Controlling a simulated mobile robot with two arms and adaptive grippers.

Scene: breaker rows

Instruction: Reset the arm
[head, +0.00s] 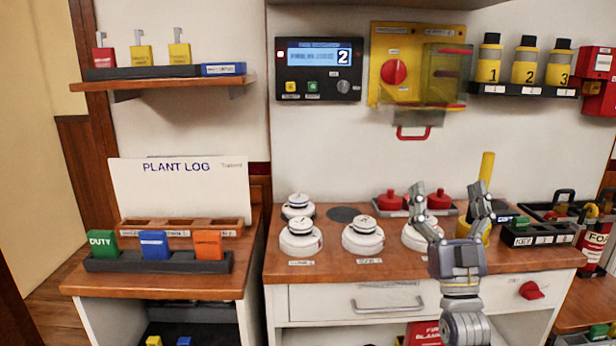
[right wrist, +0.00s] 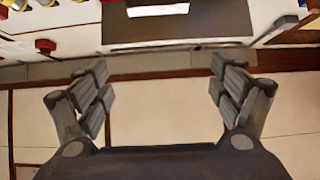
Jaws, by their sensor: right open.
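My right gripper (head: 452,205) is in front of the right part of the wooden counter in the head view, fingers pointing up and spread apart. It is open and empty. In the right wrist view its two fingers (right wrist: 161,100) stand wide apart with nothing between them. It partly covers a white round device (head: 415,238) on the counter. My left gripper does not show in either view.
White round devices (head: 301,237) stand on the counter (head: 330,266). A fire panel (head: 318,70) and a yellow box (head: 395,65) hang on the wall. A shelf of numbered bottles (head: 525,90) is right. Colored blocks (head: 154,244) sit in a left rack.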

